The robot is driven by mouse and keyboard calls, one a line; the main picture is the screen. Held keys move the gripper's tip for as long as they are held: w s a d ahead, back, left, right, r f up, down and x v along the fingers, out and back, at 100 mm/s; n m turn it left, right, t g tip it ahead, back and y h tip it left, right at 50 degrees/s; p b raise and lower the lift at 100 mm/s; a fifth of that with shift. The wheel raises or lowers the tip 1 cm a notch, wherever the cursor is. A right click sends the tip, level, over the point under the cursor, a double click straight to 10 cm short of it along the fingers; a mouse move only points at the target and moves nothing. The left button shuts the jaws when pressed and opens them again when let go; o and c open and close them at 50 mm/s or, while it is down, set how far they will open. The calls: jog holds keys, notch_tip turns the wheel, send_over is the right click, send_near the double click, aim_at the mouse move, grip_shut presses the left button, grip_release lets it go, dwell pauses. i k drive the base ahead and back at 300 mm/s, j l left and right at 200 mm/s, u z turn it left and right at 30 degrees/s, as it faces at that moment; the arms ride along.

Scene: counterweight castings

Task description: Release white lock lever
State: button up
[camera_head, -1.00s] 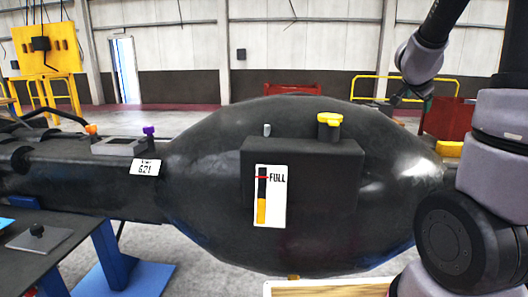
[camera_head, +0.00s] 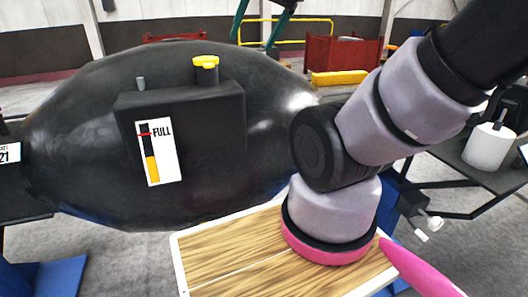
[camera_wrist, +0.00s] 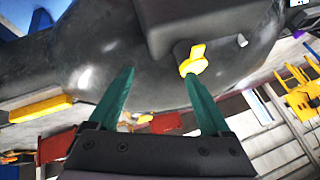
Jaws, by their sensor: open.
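A small white lever-like part (camera_head: 430,224) shows low at the right in the head view, beside a dark block (camera_head: 411,204) near the blue stand. I cannot tell for sure that it is the lock lever, or its exact setting. My gripper (camera_wrist: 157,75) has two teal fingers, apart with nothing between them. In the head view its teal fingers (camera_head: 252,38) show at the top, far from the white part, with the big dark casting (camera_head: 80,130) below them. A yellow-topped cap (camera_wrist: 195,60) is by the right finger in the wrist view.
The casting carries a dark box with a FULL gauge (camera_head: 158,152). A wooden board with a white rim (camera_head: 180,262) lies below it. A white canister (camera_head: 487,148) stands on a dark table at right. Red bins (camera_head: 345,60) and yellow railing stand behind.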

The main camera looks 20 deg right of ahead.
aim_at(419, 233)
jog(key=z, duration=1)
jog(key=k+j+z, duration=0.2)
jog(key=k+z, duration=0.15)
jog(key=k+j+z, duration=0.1)
jog(key=k+z, duration=0.25)
jog(key=i+l+z, duration=0.1)
jog(key=i+z, duration=0.4)
jog(key=l+u, duration=0.35)
jog(key=i+l+u, duration=0.1)
jog(key=l+u, duration=0.25)
jog(key=j, duration=0.15)
